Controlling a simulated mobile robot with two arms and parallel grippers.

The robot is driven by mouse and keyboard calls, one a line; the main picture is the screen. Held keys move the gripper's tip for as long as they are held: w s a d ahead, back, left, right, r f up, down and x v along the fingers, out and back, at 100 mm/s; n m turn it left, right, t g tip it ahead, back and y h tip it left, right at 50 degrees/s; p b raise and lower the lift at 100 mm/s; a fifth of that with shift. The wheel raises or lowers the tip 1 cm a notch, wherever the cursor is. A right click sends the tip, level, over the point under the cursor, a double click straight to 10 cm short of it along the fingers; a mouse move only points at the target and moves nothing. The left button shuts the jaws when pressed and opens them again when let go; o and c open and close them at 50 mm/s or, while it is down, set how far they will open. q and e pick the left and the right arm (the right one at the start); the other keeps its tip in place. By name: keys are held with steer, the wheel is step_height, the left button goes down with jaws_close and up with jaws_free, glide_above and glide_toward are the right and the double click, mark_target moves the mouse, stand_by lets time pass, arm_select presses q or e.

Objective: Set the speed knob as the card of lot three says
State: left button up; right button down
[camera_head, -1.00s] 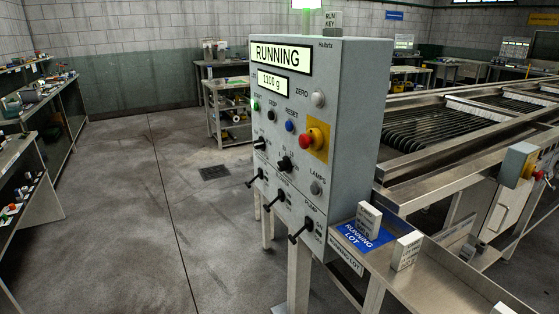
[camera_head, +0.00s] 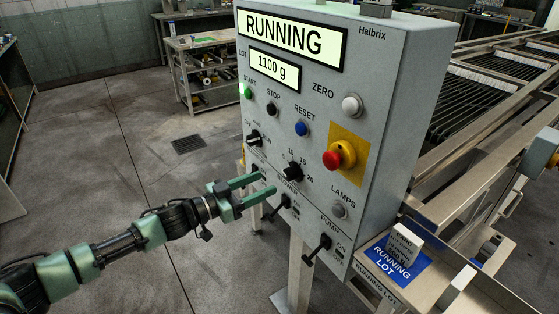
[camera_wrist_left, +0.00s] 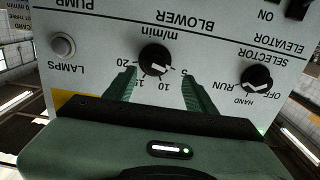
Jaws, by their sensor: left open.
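The speed knob (camera_head: 293,171) is a black dial marked in m/min on the grey control panel (camera_head: 300,110). My left gripper (camera_head: 267,183) is open, in front of the panel, a little left of and below the knob in the head view. In the left wrist view its fingers (camera_wrist_left: 158,73) are spread apart, one to each side below the knob; contact cannot be told.
A white block (camera_head: 403,243) with small, unreadable print stands on the blue RUNNING LOT pad (camera_head: 390,262). The selector knob (camera_head: 254,138), several black levers and a red stop button (camera_head: 332,159) are close by on the panel. The floor at left is open.

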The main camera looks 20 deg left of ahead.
mark_target(286, 175)
arm_select(q)
steer(key=w+d, duration=0.1)
steer(key=d, duration=0.1)
steer(key=w+d+r+p, duration=0.1)
steer(key=w+d, duration=0.1)
steer(key=shift+w+d+f, duration=0.1)
steer(key=shift+w+d, duration=0.15)
steer(key=shift+w, duration=0.25)
steer(key=shift+w+d+f, duration=0.1)
steer(key=shift+w+d, duration=0.1)
steer(key=shift+w, duration=0.3)
steer(key=shift+w+d+p, duration=0.2)
steer(key=shift+w+p, duration=0.05)
steer(key=shift+p, duration=0.05)
steer(key=c, duration=0.7)
jaws_close()
arm_select(e)
steer(key=shift+s+d+r, duration=0.15)
steer(key=shift+s+r, duration=0.05)
steer(key=shift+r, duration=0.2)
steer(key=shift+s+d+r, duration=0.1)
steer(key=shift+s+r, duration=0.1)
steer(key=shift+r, duration=0.2)
